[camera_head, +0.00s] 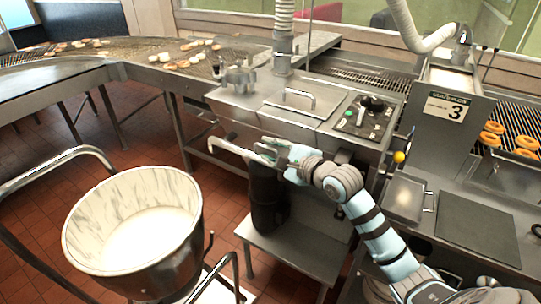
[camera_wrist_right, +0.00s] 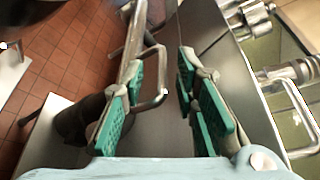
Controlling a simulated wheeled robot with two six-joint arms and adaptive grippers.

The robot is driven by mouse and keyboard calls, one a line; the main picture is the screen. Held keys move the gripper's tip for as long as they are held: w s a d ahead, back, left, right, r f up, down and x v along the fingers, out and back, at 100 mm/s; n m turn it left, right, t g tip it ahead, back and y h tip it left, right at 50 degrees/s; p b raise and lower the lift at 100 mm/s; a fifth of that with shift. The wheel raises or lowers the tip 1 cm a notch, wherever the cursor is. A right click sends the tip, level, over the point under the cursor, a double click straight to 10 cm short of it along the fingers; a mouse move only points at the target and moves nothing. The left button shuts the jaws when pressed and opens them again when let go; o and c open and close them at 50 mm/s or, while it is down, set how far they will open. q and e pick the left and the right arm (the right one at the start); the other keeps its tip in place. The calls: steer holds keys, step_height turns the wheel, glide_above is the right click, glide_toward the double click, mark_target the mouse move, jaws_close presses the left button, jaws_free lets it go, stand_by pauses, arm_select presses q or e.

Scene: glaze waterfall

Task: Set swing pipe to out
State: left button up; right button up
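The swing pipe (camera_head: 229,148) is a pale metal tube at the front of the glazing machine, with its free end pointing left toward the bucket side. In the right wrist view a bent metal tube (camera_wrist_right: 160,72), which looks like the pipe's handle, reaches in between the finger pads. My right gripper (camera_head: 278,151) is at the pipe's right part and hides some of it. In the wrist view its green-padded fingers (camera_wrist_right: 162,98) are wide apart. I cannot tell whether either pad touches the tube. My left gripper is not in view.
A large steel bucket (camera_head: 183,252) with white content stands at lower left among curved rails. A dark cylinder (camera_head: 266,203) stands below the pipe on a low steel shelf (camera_head: 305,248). The control panel (camera_head: 363,117) and a lidded steel tank (camera_head: 262,105) are behind the gripper.

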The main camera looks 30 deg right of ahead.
steer(key=shift+w, duration=0.15)
steer(key=shift+c, duration=0.4)
jaws_close()
steer(key=shift+a, duration=0.1)
